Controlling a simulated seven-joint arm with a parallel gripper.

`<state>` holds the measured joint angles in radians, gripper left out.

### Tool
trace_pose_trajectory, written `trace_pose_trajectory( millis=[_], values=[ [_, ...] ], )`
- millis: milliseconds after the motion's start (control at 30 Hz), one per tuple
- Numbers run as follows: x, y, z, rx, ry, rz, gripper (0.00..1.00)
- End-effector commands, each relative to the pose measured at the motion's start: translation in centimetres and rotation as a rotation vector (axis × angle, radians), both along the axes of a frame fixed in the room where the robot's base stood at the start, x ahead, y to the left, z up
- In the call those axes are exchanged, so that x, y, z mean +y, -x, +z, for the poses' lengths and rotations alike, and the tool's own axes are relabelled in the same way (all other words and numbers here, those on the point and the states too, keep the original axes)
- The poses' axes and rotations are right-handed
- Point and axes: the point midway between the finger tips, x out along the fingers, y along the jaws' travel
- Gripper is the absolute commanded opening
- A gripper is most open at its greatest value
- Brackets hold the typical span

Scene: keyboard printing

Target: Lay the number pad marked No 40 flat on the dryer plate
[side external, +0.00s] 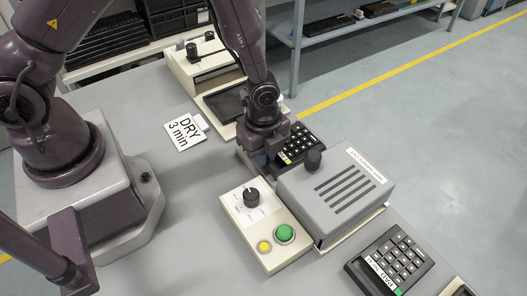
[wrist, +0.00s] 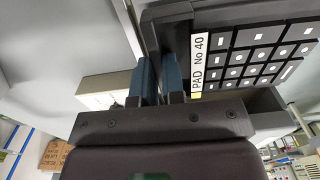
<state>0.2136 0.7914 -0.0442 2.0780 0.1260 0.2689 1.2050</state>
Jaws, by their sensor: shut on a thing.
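My gripper (side external: 264,152) is shut on the near-left edge of a dark number pad (side external: 299,143). In the wrist view the blue fingers (wrist: 158,78) meet the edge of this number pad (wrist: 255,60), and its white label (wrist: 199,62) reads PAD No 40. The keys face up in the side view. The pad is beside a grey slotted dryer hood (side external: 335,190) with a black knob. A cream edge (side external: 244,158) shows below my gripper. The dryer plate is not clearly visible, and I cannot tell whether the pad touches anything beneath it.
A control box (side external: 262,225) with a dial and green button stands in front of the hood. A second number pad (side external: 392,261) lies at the lower right. A cream machine (side external: 208,66) stands behind, near the DRY 3 min sign (side external: 184,134). The table left of the control box is clear.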

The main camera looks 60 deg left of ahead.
Motion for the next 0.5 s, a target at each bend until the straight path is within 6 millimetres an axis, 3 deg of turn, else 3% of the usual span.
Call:
trace_pose_trajectory(
  millis=[500],
  values=[
    [0.00, -0.01, -0.58, 0.000, 0.000, 0.000, 0.00]
  ],
)
